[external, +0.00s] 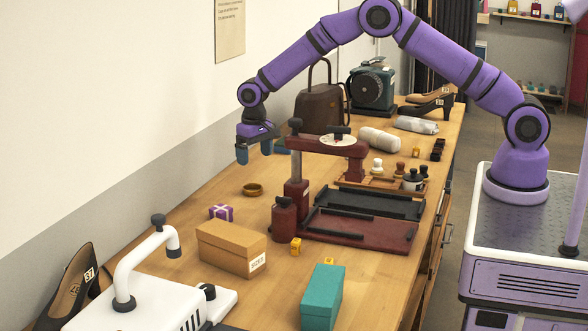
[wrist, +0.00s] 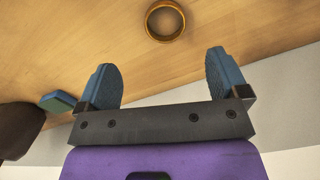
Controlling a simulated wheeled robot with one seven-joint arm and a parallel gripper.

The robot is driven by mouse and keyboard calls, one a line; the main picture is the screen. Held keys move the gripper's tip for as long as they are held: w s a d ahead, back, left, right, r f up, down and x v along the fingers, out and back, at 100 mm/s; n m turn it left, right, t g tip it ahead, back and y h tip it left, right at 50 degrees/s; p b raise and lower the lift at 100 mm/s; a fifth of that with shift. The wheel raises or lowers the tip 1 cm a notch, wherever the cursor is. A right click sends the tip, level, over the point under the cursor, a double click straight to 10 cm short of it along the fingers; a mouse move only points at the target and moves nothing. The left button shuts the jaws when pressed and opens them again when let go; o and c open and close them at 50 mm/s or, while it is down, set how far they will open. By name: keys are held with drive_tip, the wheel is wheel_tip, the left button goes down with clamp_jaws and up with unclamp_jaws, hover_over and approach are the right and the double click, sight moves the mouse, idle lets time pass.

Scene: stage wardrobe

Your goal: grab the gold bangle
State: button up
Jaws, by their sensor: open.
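The gold bangle (external: 253,189) lies flat on the wooden table in the external view, left of the dark red machine. In the wrist view the bangle (wrist: 166,38) is a gold ring near the top edge, beyond my fingertips and between their lines. My gripper (external: 254,149) hangs above the table with its blue fingers pointing down, higher than the bangle and apart from it. In the wrist view my gripper (wrist: 160,75) is open and empty, with both blue fingers spread wide.
A dark red press-like machine (external: 290,200) stands just right of the bangle. A small purple box (external: 221,213) and a brown box (external: 231,247) lie nearer the camera. A brown bag (external: 320,108) stands behind my gripper. A blue-green object (wrist: 58,102) shows in the wrist view.

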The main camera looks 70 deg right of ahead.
hover_over(254, 184)
drive_tip(key=s+a, duration=0.1)
drive_tip(key=a, duration=0.1)
wheel_tip(254, 184, down, 4)
drive_tip(key=shift+s+f, duration=0.15)
drive_tip(key=shift+f, duration=0.1)
drive_tip(key=shift+a+f, duration=0.15)
drive_tip(key=shift+f, duration=1.2)
drive_tip(key=shift+a+f, duration=0.1)
drive_tip(key=shift+f, duration=1.2)
drive_tip(key=shift+c, duration=0.4)
drive_tip(key=c, duration=0.9)
